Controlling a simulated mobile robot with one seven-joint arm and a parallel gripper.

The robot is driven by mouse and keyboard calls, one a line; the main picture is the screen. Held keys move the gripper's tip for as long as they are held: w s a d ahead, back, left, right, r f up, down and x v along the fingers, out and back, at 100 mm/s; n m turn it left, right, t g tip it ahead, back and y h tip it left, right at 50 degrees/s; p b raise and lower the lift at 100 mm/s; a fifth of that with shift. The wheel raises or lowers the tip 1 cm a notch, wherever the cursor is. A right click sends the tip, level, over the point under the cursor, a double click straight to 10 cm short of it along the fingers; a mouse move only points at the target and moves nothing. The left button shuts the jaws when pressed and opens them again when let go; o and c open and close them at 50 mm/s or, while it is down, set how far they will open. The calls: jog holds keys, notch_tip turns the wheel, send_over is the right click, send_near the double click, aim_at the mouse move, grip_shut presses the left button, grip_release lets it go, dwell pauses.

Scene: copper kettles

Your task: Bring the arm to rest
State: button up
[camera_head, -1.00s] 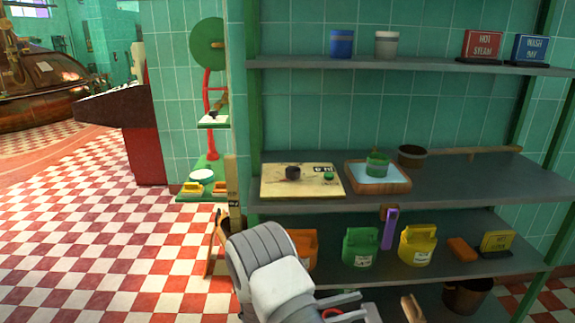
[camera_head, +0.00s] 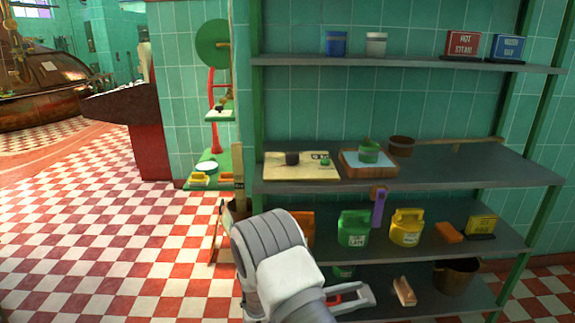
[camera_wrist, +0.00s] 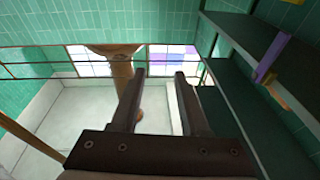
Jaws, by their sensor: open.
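My gripper (camera_head: 350,296) is low in the head view, in front of the lowest part of the shelf rack, with my arm coming up from the bottom edge. In the wrist view its two dark fingers (camera_wrist: 159,74) stand apart with nothing between them. Past them are pale panels, a window band and green tiles. The gripper appears to touch nothing, though its exact distance from the shelves cannot be told.
The grey shelf rack (camera_head: 440,163) fills the right side. The checkered floor (camera_head: 100,235) at left is open.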

jog(key=w+r+n+t+y, duration=0.3)
jog(key=w+r+t+y, duration=0.6)
jog(key=w, duration=0.5)
jog(key=s+a+r+n+t+y, duration=0.1)
jog(key=a+r+n+y, duration=0.2)
jog(key=r+y, duration=0.2)
jog(key=a+r+n+t+y, duration=0.1)
jog(key=a+r+n+y, duration=0.25)
jog(key=r, duration=0.25)
jog(key=s+a+r+n+g+y, duration=0.1)
jog(key=s+r+n+g+y, duration=0.3)
jog(key=s, duration=1)
jog(key=s+d+f+n+g+h, duration=0.1)
jog(key=s+d+f+n+g, duration=0.15)
jog(key=s, duration=0.75)
jog(key=s+d+f+n+g, duration=0.1)
jog(key=s+d, duration=0.3)
jog(key=s, duration=0.5)
notch_tip(320, 180, up, 21)
jog(key=p, duration=2.2)
jog(key=shift+s+r, duration=0.2)
